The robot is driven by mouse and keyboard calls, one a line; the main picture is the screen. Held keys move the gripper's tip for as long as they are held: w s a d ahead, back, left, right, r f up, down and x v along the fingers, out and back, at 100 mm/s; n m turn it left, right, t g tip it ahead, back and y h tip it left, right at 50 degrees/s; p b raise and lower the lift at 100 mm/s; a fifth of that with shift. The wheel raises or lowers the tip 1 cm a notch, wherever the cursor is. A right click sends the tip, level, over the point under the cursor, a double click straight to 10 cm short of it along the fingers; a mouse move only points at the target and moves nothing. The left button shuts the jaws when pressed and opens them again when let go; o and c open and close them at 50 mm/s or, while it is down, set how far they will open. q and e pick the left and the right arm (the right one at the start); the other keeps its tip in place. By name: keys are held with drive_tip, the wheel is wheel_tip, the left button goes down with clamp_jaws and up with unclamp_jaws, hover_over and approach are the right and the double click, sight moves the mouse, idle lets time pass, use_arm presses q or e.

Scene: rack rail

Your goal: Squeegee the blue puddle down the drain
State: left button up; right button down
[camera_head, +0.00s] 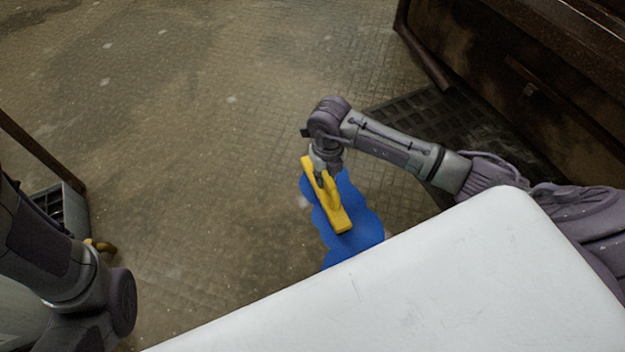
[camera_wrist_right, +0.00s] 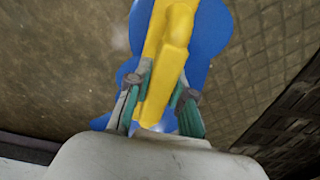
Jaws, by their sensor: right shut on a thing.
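A yellow squeegee (camera_head: 341,217) is held over the blue puddle in the head view. My right gripper (camera_head: 323,173) is shut on its handle, and the fingers show on both sides of the yellow handle in the right wrist view (camera_wrist_right: 161,95). The blue puddle (camera_head: 363,219) lies on the floor under and to the right of the squeegee, its near end hidden by a white surface. It also shows in the right wrist view (camera_wrist_right: 207,35). The dark drain grate (camera_head: 405,108) is behind my right arm, partly hidden. My left arm is at the lower left; its fingers are not visible.
A dark wooden cabinet (camera_head: 540,75) stands at the upper right beside the grate. A grey crate (camera_head: 68,207) is at the left edge, with a small brownish-yellow object (camera_head: 100,246) near it. The tiled floor (camera_head: 200,140) left of the squeegee is clear.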

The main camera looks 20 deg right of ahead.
drive_tip(key=d, duration=1.5)
drive_tip(key=shift+f, duration=0.25)
drive_tip(key=d+b, duration=0.1)
drive_tip(key=d, duration=0.4)
drive_tip(key=d+b, duration=0.1)
drive_tip(key=d, duration=0.4)
drive_tip(key=d+b, duration=0.1)
drive_tip(key=d, duration=0.3)
drive_tip(key=shift+w+d, duration=0.3)
drive_tip(key=shift+d, duration=0.1)
wheel_tip(320, 180, up, 6)
drive_tip(key=p, duration=0.6)
drive_tip(key=shift+w+a+r, duration=0.15)
drive_tip(key=shift+a+r, duration=0.1)
drive_tip(key=c, duration=1.7)
unclamp_jaws()
drive_tip(key=shift+c, duration=0.2)
clamp_jaws()
